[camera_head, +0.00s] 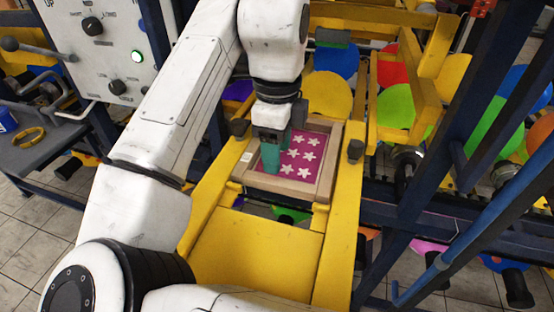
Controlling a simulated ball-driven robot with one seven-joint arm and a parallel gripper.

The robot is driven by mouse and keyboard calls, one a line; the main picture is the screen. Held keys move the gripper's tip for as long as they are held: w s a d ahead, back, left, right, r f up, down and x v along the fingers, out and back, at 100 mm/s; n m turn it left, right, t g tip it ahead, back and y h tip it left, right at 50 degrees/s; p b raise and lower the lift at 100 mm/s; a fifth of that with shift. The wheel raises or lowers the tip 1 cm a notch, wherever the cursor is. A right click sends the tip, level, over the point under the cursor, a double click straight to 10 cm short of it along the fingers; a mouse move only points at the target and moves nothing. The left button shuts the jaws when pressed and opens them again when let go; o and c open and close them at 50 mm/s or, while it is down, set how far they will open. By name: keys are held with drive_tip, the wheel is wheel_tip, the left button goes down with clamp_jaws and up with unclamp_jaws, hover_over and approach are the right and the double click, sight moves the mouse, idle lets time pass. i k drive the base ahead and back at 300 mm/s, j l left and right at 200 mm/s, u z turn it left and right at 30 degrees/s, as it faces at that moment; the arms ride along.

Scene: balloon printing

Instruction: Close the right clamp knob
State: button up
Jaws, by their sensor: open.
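The right clamp knob (355,150) is a small black knob on the right yellow rail, at the right side of a wooden screen frame (326,178). A matching left black knob (240,127) sits on the left rail. My gripper (282,152) is open above the left part of the frame, between the two knobs and apart from the right one. Its teal finger hides part of the magenta screen. I cannot tell how tight either knob is.
The magenta screen (302,157) carries several white stars. A yellow platform (255,262) lies in front of the frame. Blue bars (480,190) stand at the right, with coloured balloons (397,105) behind. A control panel (105,45) and a side table (52,147) are at the left.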

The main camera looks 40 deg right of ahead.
sight(355, 147)
drive_tip(key=k, duration=1)
